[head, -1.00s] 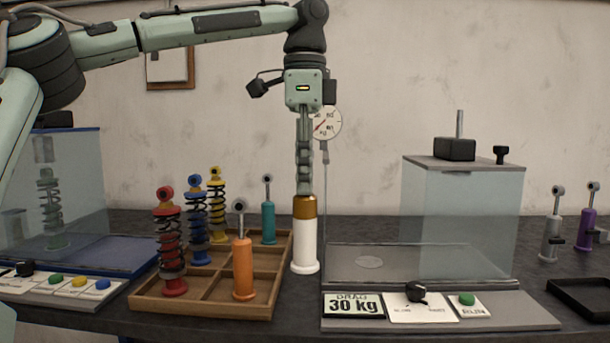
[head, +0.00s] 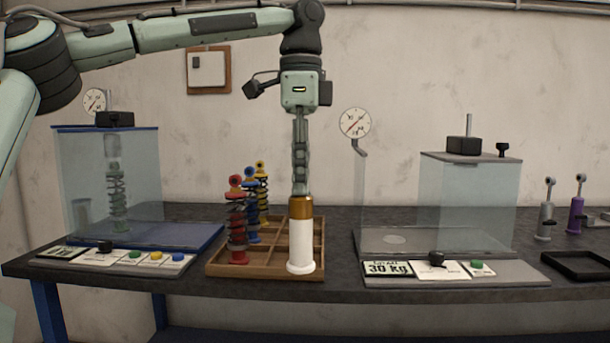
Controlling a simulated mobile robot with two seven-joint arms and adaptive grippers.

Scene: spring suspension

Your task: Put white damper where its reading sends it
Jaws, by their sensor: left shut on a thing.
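My left gripper (head: 300,188) points down and is shut on the top of the white damper (head: 301,243), just above its brown-gold collar. The damper hangs upright in front of the right part of the wooden tray (head: 222,271); I cannot tell its height above it. The right-hand tester (head: 450,272) has a display (head: 388,268) reading 30 kg, a black knob (head: 437,259), a green button (head: 478,266) and a dial gauge (head: 355,123). My right gripper is not in view.
Red (head: 237,220), blue (head: 251,225) and yellow (head: 263,190) spring units stand in the tray. A blue-based tester (head: 190,236) holds a spring behind glass at left. Grey (head: 545,215) and purple (head: 577,212) dampers and a black tray (head: 578,266) are at right.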

